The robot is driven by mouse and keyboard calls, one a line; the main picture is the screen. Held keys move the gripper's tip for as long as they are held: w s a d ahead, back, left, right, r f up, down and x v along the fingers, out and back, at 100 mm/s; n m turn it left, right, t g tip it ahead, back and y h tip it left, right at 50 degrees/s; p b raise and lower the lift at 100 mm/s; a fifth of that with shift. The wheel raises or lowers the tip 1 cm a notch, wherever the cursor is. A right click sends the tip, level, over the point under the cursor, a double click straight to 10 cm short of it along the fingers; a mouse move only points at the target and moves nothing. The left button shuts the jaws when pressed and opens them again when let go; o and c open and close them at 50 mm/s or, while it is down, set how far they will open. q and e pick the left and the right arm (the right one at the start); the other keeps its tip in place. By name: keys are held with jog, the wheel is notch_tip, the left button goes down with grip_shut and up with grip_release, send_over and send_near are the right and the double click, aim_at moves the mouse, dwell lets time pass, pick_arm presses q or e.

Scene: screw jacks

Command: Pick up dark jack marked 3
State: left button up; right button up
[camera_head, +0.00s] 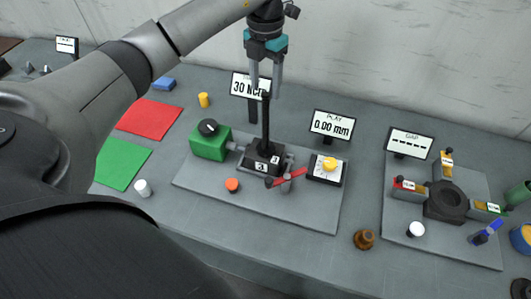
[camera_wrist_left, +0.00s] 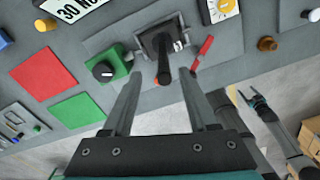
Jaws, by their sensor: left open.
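The dark jack marked 3 (camera_head: 266,152) stands upright on a grey plate in the head view, with a tall black spindle rising from its block. White labels with a 3 show on its front. In the left wrist view the jack (camera_wrist_left: 155,36) is at the upper middle. My left gripper (camera_head: 264,88) is open above the block, pointing down. Its fingers (camera_wrist_left: 161,76) stand on either side of the spindle's upper part, with gaps visible in the wrist view. My right gripper (camera_wrist_left: 256,100) appears small at the right of the wrist view; its jaws are too small to judge.
A green box with a black knob (camera_head: 210,143) is left of the jack. A red lever (camera_head: 290,177) and a yellow-dial box (camera_head: 326,168) are to its right. Displays (camera_head: 331,125) stand behind.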

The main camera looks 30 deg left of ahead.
aim_at(266, 93)
pick_arm(q)
jog(key=shift+s+d+f, duration=0.1)
jog(key=shift+f, duration=0.45)
jog(key=shift+s+d+f+p, duration=0.15)
jog(key=shift+f+p, duration=0.25)
jog(key=shift+f, duration=0.7)
jog(key=shift+s+f+p, duration=0.1)
jog(key=shift+f+p, duration=0.25)
jog(key=shift+f, duration=0.75)
grip_shut()
jog(key=shift+w+r, duration=0.2)
jog(key=shift+r, duration=0.15)
jog(key=shift+w, duration=0.1)
